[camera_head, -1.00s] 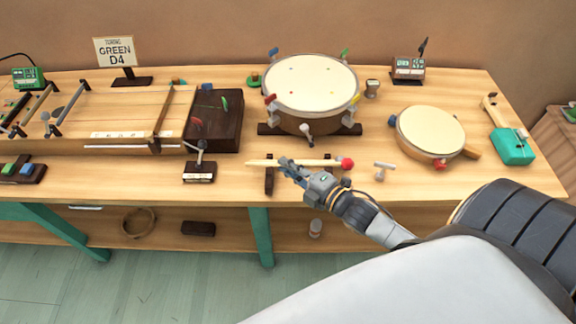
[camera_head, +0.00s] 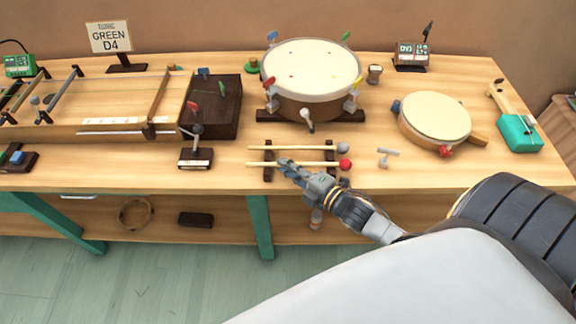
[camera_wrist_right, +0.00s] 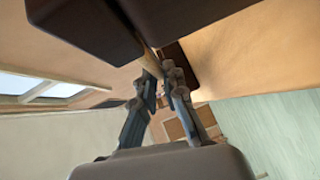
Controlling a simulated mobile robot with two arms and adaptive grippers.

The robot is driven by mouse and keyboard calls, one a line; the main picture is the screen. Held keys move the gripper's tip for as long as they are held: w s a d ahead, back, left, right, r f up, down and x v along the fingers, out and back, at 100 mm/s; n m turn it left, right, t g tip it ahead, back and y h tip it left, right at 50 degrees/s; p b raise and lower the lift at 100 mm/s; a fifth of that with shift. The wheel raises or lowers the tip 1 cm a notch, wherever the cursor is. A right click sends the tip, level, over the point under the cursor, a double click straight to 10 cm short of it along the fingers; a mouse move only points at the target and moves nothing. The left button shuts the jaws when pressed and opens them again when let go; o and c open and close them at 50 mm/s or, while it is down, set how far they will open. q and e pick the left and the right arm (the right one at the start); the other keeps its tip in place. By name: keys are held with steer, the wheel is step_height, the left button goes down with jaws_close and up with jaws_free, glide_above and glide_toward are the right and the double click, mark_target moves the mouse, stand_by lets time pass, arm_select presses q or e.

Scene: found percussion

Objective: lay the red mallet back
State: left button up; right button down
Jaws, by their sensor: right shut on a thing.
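The red mallet (camera_head: 314,164), a pale stick with a red head at its right end, lies level along the front of a dark two-bar rest (camera_head: 268,155). My right gripper (camera_head: 285,163) is shut on its stick, left of the middle. I cannot tell whether the stick touches the bars. A grey-headed mallet (camera_head: 308,147) lies parallel just behind it across the same bars. In the right wrist view, the fingers (camera_wrist_right: 162,78) close around the pale stick (camera_wrist_right: 149,62) near the dark bars. My left gripper is not in view.
A big drum (camera_head: 311,105) stands behind the rest. A small grey T-shaped piece (camera_head: 386,156) and a hand drum (camera_head: 434,118) are to the right. A dark box (camera_head: 215,113) and a small labelled stand (camera_head: 196,157) are to the left. The table's front edge is close.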

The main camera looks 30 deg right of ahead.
steer(key=shift+f, duration=0.25)
stand_by(0.5)
steer(key=c, duration=1.3)
jaws_free()
steer(key=shift+c, duration=0.2)
steer(key=v, duration=1.2)
steer(key=shift+w+d, duration=0.1)
